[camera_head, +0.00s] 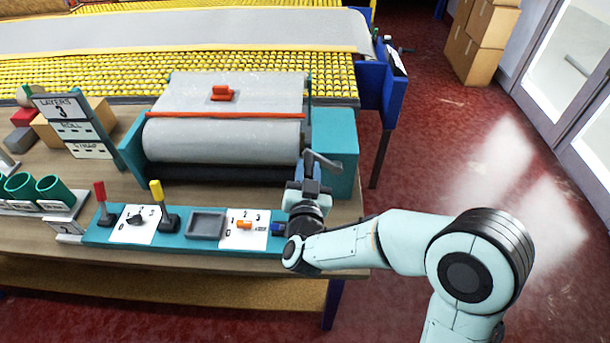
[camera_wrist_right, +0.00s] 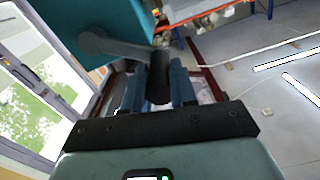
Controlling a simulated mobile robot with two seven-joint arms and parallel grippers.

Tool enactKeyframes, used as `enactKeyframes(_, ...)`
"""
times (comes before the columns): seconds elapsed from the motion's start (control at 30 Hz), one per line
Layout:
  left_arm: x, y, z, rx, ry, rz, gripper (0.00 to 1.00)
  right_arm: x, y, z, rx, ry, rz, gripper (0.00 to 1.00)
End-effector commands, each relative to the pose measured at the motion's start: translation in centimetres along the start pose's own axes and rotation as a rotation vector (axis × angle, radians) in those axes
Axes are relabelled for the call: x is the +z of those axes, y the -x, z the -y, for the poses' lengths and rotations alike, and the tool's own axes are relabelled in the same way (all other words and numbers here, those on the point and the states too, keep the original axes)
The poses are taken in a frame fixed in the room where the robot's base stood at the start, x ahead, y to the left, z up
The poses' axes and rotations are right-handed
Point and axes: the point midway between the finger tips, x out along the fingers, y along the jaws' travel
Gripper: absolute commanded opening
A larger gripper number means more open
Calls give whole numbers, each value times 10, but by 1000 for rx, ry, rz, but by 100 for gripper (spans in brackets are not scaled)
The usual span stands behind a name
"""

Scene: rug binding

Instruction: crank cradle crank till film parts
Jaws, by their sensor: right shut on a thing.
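The teal cradle (camera_head: 132,150) stands on the bench and holds a wide grey film roll (camera_head: 225,138). An orange strip (camera_head: 225,115) runs across the film, which looks unbroken. The dark grey crank (camera_head: 322,161) is on the cradle's right side, by the teal end box (camera_head: 335,138). The crank arm also shows in the right wrist view (camera_wrist_right: 115,47), with its grip between my fingers. My right gripper (camera_head: 309,183) is shut on the crank handle; its fingers flank the handle in the wrist view (camera_wrist_right: 158,88). My left gripper is not in view.
A teal control panel (camera_head: 190,254) with red and yellow levers lies in front of the cradle. A layers sign (camera_head: 75,125) and green cups (camera_head: 55,187) stand left. The yellow roller bed (camera_head: 270,57) is behind. Red floor (camera_head: 440,150) is open to the right.

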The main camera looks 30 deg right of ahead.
Motion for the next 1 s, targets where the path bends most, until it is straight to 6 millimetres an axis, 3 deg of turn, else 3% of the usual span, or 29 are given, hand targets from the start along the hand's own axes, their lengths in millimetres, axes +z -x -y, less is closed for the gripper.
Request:
enactKeyframes(0.2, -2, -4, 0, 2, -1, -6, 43, -11, -1, -4, 5, -90, -16, 0)
enactKeyframes(0.73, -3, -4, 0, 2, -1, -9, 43, -11, -1, -5, 4, -118, -8, 0)
enactKeyframes(0.77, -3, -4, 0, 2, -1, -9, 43, -11, -1, -5, 4, -117, -8, 33)
enactKeyframes(0.8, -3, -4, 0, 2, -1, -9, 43, -10, -1, -5, 4, -117, -7, 46)
enactKeyframes(0.83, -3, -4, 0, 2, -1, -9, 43, -10, -1, -5, 4, -117, -7, 52)
enactKeyframes(1.0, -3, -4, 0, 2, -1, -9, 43, -10, 0, -5, 3, -116, -4, 52)
